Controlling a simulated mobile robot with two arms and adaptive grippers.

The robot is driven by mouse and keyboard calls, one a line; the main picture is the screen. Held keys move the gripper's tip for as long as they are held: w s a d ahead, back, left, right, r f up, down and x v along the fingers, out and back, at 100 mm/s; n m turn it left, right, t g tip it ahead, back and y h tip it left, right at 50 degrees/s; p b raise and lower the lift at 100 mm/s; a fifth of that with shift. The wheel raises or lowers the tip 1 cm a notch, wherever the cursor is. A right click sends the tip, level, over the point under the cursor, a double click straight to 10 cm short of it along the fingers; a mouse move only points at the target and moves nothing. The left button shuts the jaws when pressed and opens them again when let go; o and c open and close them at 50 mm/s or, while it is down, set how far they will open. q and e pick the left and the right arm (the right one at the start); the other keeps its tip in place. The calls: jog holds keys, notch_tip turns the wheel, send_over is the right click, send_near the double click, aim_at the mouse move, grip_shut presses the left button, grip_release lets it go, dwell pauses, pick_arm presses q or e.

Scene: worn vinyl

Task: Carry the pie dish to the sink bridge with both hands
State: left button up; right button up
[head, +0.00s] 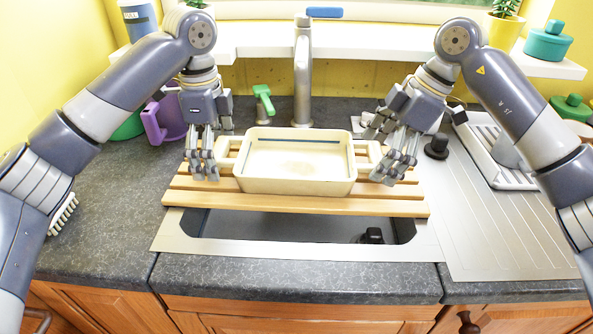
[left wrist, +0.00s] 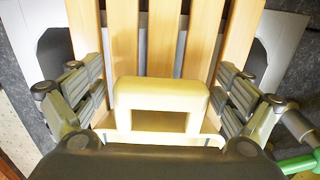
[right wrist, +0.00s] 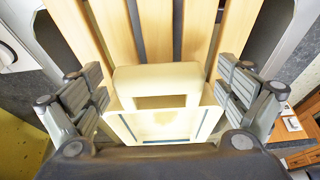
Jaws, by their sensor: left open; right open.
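The cream rectangular pie dish (head: 297,184) sits on the slatted wooden sink bridge (head: 300,205), which lies across the sink (head: 290,248). The dish is upright, with a loop handle at each end. My left gripper (head: 205,172) is open at the dish's left handle; in the left wrist view that handle (left wrist: 160,90) lies between the spread fingers, apart from them. My right gripper (head: 396,174) is open at the right handle; in the right wrist view that handle (right wrist: 157,78) also lies between spread fingers, untouched.
A tall faucet (head: 302,75) and a green-handled item (head: 263,100) stand behind the dish. A purple mug (head: 163,118) stands behind my left gripper. A black knob (head: 437,147) and the steel drainboard (head: 500,225) are at right. The front counter (head: 300,278) is clear.

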pick_arm(q)
notch_tip(320, 180, up, 12)
pick_arm(e)
jog(key=v, duration=1.2)
dwell(0.4)
